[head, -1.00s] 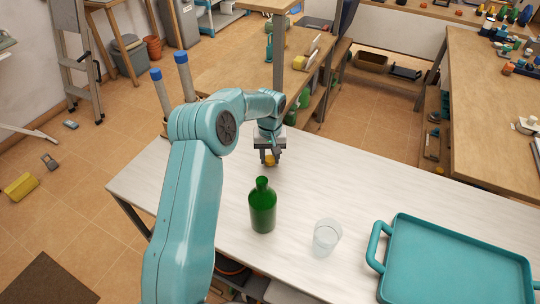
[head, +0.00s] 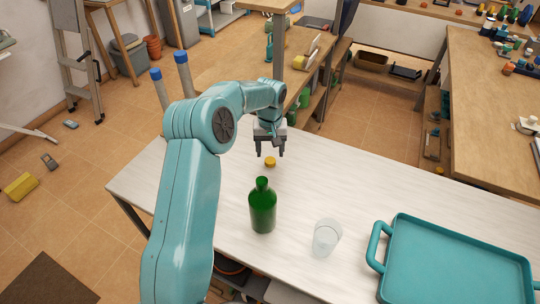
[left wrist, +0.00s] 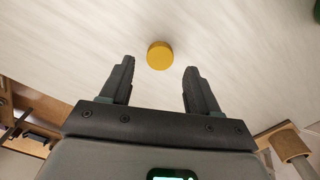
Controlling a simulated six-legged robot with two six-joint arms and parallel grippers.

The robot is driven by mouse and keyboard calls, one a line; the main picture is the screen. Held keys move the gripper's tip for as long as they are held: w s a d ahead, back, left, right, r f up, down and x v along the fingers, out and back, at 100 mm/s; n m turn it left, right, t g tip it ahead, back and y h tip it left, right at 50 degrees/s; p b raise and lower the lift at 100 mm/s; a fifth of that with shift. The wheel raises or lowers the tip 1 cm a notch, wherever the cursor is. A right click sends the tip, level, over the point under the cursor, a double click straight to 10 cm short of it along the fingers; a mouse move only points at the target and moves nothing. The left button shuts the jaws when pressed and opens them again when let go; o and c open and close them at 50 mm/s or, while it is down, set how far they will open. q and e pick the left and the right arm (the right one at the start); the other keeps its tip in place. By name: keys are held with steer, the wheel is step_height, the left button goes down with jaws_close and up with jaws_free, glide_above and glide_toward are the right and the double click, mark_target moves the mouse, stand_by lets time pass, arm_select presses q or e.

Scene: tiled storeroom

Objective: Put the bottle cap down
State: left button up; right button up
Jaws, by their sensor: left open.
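The yellow bottle cap (head: 270,162) lies on the white table (head: 400,190), behind the green bottle (head: 262,208). In the left wrist view the cap (left wrist: 160,55) is just beyond the fingertips, centred between them and touching neither. My left gripper (head: 270,153) is open and empty, raised a little above the table near the cap. Its two dark fingers also show spread apart in the left wrist view (left wrist: 158,75). The green bottle stands upright with no cap on its neck. My right gripper is not in view.
A clear glass (head: 326,237) stands right of the bottle. A teal tray (head: 375,243) with handles lies at the table's right end. The tabletop between the cap and the tray is clear. A wooden workbench (head: 490,125) stands at the right.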

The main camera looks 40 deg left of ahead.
mark_target(270, 160)
arm_select(q)
step_height(270, 160, up, 9)
steer(key=shift+f, duration=0.1)
stand_by(1.6)
